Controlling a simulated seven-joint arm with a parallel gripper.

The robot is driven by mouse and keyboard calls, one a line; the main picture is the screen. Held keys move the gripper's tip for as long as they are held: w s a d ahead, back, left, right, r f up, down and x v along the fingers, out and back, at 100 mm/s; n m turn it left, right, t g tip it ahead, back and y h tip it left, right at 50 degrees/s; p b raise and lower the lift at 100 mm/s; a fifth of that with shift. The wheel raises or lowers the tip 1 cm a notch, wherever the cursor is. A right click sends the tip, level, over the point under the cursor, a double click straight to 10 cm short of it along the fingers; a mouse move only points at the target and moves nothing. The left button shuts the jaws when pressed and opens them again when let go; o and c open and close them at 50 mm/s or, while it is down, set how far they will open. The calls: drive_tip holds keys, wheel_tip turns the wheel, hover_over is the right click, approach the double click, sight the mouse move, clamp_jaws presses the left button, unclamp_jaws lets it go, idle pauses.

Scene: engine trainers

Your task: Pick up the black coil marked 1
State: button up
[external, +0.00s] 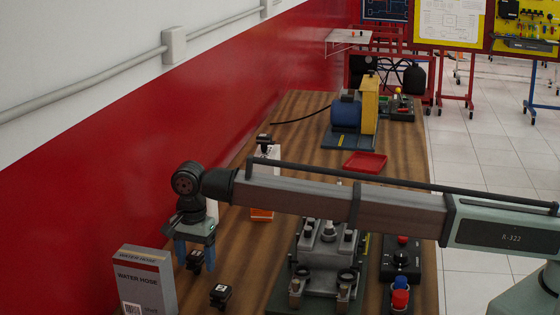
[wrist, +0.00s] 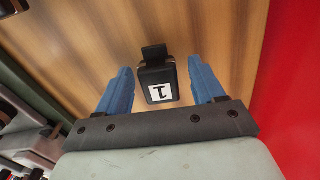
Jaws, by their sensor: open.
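The black coil marked 1 (wrist: 155,76) lies on the wooden table in the wrist view, with its white label facing me. My gripper (wrist: 160,67) is open, with one blue finger on each side of the coil and a visible gap to each. In the external view my gripper (external: 195,259) points down over the left side of the table. I cannot tell how far the fingertips are above the table.
A grey engine block (external: 328,251) stands right of my gripper. A red wall (external: 110,190) runs along the left. Bare table (external: 250,285) lies between.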

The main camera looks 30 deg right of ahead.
drive_tip(key=shift+f, duration=0.6)
drive_tip(key=c, duration=1.1)
